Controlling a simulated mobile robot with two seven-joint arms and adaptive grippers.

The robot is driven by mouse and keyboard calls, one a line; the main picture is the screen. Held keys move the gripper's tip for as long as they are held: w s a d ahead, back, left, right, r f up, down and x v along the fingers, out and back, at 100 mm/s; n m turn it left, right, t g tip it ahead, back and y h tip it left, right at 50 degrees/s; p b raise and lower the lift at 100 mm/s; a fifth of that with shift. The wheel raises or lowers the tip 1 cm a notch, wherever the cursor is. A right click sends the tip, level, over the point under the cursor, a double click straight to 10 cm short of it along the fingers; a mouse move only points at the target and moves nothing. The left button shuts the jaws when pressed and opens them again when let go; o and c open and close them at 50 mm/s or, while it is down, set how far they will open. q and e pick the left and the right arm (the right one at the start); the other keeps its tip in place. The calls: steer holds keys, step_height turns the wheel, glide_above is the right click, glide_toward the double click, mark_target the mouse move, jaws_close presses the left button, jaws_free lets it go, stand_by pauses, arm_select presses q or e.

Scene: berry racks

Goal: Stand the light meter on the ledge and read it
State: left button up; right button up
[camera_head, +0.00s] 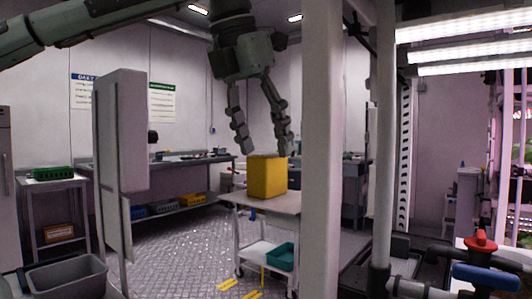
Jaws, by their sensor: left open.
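My left gripper (262,146) hangs down from the top of the head view, its two fingers spread apart with nothing between them. Just below the fingertips is a yellow block-shaped object (267,177), upright, with plain faces. It may be the light meter, but no dial or display shows on it. It appears against the top of a white cart (283,203); I cannot tell whether it rests there or is nearer to me. The fingertips look just above its top edge, and contact cannot be made out. I cannot pick out a ledge for certain. My right gripper is out of view.
A pale post (322,150) stands right of the yellow object. A grey bin (66,277) is at the lower left. Pipes with a red valve handle (480,242) fill the lower right. Patterned floor is open in the middle.

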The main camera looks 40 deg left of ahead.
arm_select(q)
steer(key=v, duration=0.9)
steer(key=shift+s+r, duration=0.2)
steer(key=shift+r, duration=0.1)
steer(key=shift+d, duration=0.1)
